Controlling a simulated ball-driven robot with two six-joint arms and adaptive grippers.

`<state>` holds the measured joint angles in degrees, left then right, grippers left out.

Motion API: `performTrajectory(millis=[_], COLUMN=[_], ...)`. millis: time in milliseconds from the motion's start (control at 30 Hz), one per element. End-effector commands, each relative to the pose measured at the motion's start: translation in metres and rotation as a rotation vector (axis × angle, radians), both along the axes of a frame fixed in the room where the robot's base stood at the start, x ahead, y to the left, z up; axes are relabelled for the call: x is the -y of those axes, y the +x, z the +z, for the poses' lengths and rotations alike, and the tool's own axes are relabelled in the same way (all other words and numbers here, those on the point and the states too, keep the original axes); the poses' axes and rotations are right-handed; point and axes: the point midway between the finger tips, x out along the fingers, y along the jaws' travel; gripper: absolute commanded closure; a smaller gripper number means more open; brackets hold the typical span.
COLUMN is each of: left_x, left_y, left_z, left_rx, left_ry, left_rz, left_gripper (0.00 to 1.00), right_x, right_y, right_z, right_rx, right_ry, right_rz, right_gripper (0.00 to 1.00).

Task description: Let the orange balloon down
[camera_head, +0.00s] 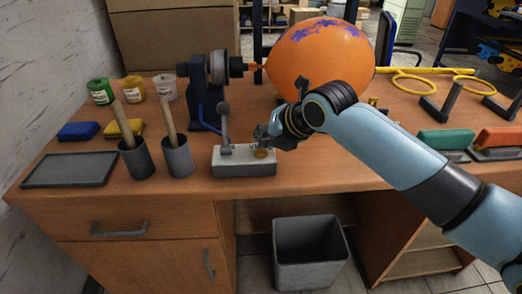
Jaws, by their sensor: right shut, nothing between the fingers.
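The large orange balloon (325,62) with purple printed marks sits above the table at the back, its neck pointing left to the nozzle of a dark blue machine (210,85). A pale control box (226,165) with an upright grey lever (225,122) and a yellow-orange button (261,153) stands at the table's front edge. My right gripper (264,136) is shut and empty just above the button end of the box. I cannot tell whether it touches the button. My left gripper is not in view.
Two grey cups (136,160) with wooden handles, a dark tray (70,170), ink jars (133,88) and blue and yellow pads stand left. Yellow tubing (412,84), black stands and green and orange blocks (445,139) lie right. A grey bin (309,250) stands below.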

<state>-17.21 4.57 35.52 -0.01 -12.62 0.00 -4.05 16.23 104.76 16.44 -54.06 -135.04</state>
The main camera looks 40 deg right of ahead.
Motion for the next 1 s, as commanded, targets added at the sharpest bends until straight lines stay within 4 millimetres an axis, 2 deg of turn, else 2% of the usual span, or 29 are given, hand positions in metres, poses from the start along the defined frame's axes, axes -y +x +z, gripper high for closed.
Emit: performTrajectory(millis=[1000], left_x=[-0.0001], left_y=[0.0], left_z=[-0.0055], left_rx=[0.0], left_ry=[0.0], left_rz=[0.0], left_gripper=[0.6], right_x=[-0.0002], right_y=[0.0], right_z=[-0.0093], right_rx=[0.0], right_ry=[0.0], right_rz=[0.0], right_gripper=[1.0])
